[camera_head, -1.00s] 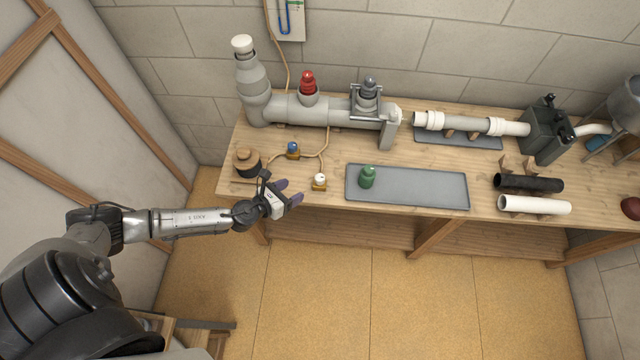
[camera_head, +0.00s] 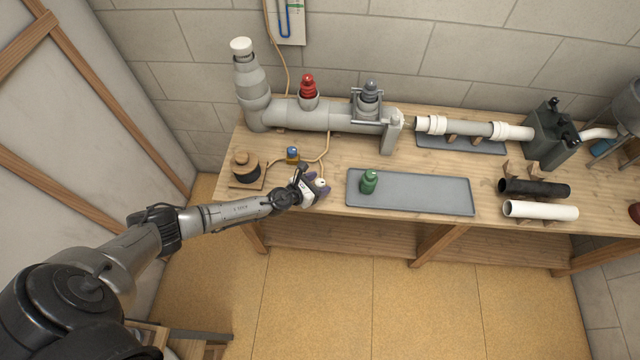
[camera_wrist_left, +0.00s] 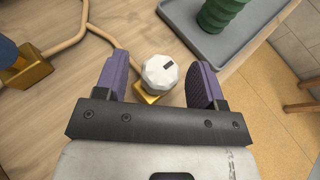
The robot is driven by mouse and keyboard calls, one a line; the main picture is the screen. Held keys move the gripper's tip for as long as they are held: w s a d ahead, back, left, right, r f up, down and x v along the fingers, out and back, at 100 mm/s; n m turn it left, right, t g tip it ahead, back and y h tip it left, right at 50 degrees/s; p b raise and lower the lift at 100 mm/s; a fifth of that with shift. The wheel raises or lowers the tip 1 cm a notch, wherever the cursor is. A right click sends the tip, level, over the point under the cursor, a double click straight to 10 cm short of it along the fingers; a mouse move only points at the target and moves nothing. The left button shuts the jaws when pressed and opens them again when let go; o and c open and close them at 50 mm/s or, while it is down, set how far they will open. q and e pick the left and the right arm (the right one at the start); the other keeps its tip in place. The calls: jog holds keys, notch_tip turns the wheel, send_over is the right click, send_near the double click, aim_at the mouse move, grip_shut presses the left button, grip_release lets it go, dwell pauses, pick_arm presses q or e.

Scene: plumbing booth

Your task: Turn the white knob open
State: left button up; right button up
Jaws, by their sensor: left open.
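The white knob (camera_wrist_left: 160,73) sits on a small brass base on the wooden bench, with a short dark mark on its top. In the head view the white knob (camera_head: 321,182) is partly covered by my left gripper (camera_head: 318,187). My left gripper (camera_wrist_left: 162,85) is open, with one purple finger on each side of the knob. How far the fingertips reach down beside the knob is hard to tell. My right gripper is not in view.
A blue knob (camera_head: 292,153) on a brass base stands behind left, joined by tan tubing. A wooden spool (camera_head: 245,163) is further left. A grey tray (camera_head: 420,193) with a green fitting (camera_head: 369,181) lies to the right. A grey pipe (camera_head: 300,115) runs behind.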

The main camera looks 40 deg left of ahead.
pick_arm(q)
jog(key=shift+w+d+f, duration=0.1)
jog(key=shift+w+f, duration=0.1)
jog(key=shift+w, duration=0.2)
jog(key=shift+c, duration=0.2)
jog(key=c, duration=0.9)
